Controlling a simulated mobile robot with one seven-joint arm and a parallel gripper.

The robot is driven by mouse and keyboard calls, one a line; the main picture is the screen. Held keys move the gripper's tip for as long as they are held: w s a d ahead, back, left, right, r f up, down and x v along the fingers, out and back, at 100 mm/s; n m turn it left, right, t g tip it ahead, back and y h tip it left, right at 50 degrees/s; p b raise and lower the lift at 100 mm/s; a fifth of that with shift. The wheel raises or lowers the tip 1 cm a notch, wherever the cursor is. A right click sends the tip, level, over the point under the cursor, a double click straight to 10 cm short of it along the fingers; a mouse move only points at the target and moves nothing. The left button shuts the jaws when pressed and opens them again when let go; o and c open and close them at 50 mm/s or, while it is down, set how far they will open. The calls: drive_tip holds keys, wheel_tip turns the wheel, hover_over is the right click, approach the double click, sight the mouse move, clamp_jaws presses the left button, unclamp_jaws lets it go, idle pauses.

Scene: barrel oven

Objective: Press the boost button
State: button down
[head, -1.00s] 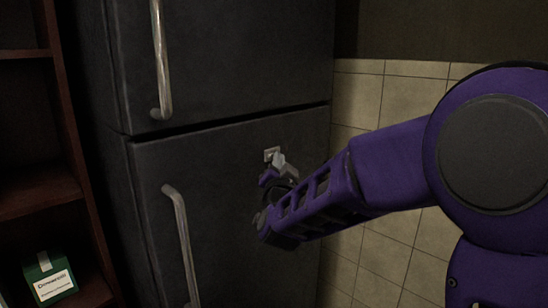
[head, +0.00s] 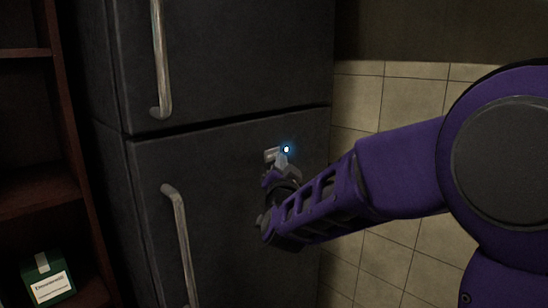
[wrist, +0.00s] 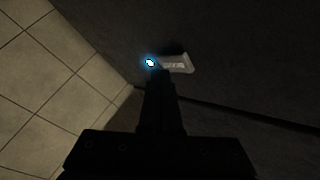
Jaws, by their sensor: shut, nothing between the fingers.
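A small pale plate (head: 271,155) is on the dark lower fridge door, near its right edge. A round blue light (head: 286,149) glows at the plate's right end, and I take it to be the boost button. In the wrist view the plate (wrist: 179,63) and the glowing light (wrist: 150,62) lie just beyond the fingertips. My gripper (head: 282,161) is shut and empty, with its tips at the plate beside the light. The gripper also shows dark in the wrist view (wrist: 158,74). I cannot tell whether the tips touch the button.
The black fridge has two long metal handles, one on the upper door (head: 161,60) and one on the lower door (head: 179,245). A tiled wall (head: 385,100) is to the right. A wooden shelf (head: 40,190) with a green box (head: 47,281) stands at the left.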

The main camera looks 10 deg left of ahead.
drive_tip(key=shift+d, duration=0.1)
drive_tip(key=s+d+b, duration=0.1)
drive_tip(key=s+d, duration=0.1)
drive_tip(key=s+d+b, duration=0.1)
drive_tip(key=d+b, duration=0.1)
drive_tip(key=shift+s+d, duration=0.25)
drive_tip(key=shift+s, duration=0.1)
idle(0.3)
